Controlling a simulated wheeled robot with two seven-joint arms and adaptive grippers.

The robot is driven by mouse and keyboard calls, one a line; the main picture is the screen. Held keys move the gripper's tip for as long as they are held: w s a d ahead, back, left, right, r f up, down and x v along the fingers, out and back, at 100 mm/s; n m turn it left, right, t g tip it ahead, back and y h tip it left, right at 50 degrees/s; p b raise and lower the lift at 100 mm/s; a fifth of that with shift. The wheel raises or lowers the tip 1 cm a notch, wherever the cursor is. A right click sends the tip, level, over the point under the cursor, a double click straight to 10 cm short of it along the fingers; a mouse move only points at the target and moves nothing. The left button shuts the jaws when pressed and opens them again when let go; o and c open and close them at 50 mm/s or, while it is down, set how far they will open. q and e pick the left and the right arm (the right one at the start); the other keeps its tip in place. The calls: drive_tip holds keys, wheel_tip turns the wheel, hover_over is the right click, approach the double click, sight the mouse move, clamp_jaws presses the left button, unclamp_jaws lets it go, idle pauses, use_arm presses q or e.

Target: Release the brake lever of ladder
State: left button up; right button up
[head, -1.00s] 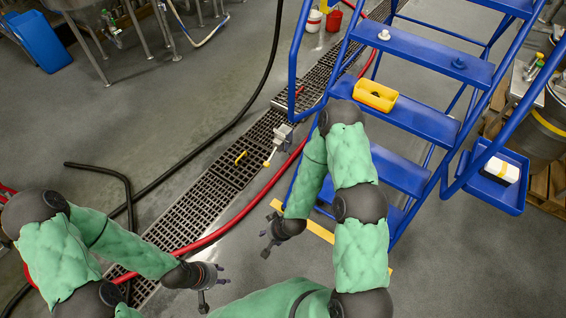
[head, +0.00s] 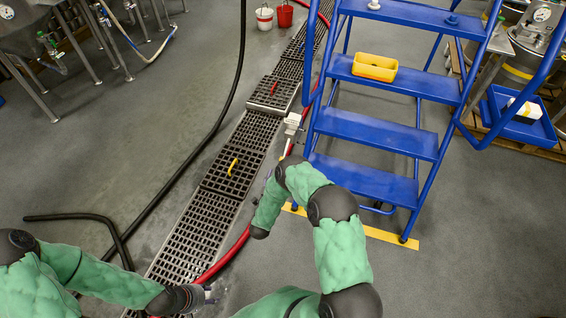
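The blue ladder (head: 375,137) stands right of centre in the head view. Its brake lever (head: 288,143) is a thin pale bar below a grey-white bracket at the ladder's left side. The lever's lower end is close to, and partly covered by, my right arm. That arm's dark wrist end is left of and below the lever, over the floor, and the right gripper's fingers do not show. My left gripper (head: 208,295) is low in the picture, over the drain and red hose, well away from the lever. Its fingers look apart and empty.
A yellow bin (head: 374,67) rests on a ladder step. A blue tray (head: 520,128) with a white item is at the ladder's right. A grated drain (head: 233,160), red hose (head: 232,252) and black hose (head: 190,158) run along the floor. Open floor lies left and right.

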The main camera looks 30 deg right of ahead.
sight(286, 150)
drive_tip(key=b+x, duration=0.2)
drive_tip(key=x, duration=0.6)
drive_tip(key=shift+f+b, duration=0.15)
drive_tip(key=shift+b, duration=0.25)
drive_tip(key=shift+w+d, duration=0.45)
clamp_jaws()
